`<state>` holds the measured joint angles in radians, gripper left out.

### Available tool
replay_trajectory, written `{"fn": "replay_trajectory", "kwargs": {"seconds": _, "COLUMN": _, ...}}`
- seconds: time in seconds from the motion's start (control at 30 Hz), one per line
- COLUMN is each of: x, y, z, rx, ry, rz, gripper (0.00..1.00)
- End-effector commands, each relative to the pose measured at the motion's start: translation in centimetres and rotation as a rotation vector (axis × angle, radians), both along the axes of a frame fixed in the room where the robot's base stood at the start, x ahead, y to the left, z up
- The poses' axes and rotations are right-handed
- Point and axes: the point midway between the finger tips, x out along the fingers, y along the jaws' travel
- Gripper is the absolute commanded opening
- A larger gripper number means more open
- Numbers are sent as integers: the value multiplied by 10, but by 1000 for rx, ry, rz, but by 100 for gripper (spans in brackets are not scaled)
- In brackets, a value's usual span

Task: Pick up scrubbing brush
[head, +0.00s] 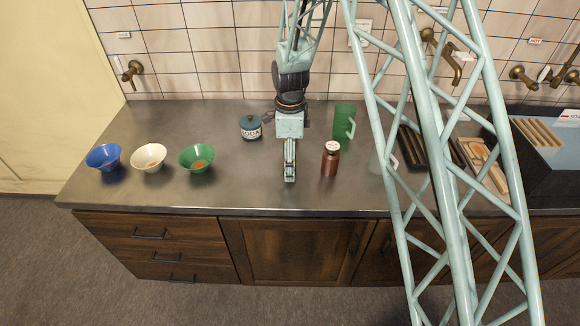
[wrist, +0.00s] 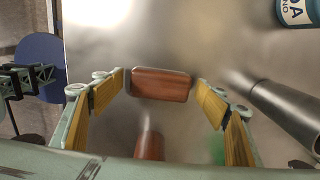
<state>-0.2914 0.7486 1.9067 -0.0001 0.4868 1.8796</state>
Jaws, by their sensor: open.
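A reddish-brown block with a pale rim, which looks like the scrubbing brush (wrist: 160,85), lies below and between my fingertips in the wrist view. My gripper (wrist: 162,92) is open, with one finger on each side of the block; I cannot tell whether they touch it. In the head view my gripper (head: 290,175) points down over the counter, between the green bowl and the brown bottle. It hides the block there.
The brown bottle (head: 330,160) stands close to the right of my gripper, with a green mug (head: 344,122) behind it. A soda jar (head: 251,127) is behind left. The green bowl (head: 197,158) is left. The front counter (head: 240,197) is clear.

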Motion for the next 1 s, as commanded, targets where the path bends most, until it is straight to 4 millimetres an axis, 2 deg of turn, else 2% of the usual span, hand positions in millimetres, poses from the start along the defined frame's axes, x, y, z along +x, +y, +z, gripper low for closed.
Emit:
{"fn": "replay_trajectory", "kwargs": {"seconds": 0.4, "x": 0, "y": 0, "z": 0, "rx": 0, "ry": 0, "rz": 0, "gripper": 66}}
{"fn": "replay_trajectory", "kwargs": {"seconds": 0.7, "x": 0, "y": 0, "z": 0, "rx": 0, "ry": 0, "rz": 0, "gripper": 40}}
{"fn": "replay_trajectory", "kwargs": {"seconds": 1.0, "x": 0, "y": 0, "z": 1, "rx": 0, "ry": -1, "rz": 0, "gripper": 40}}
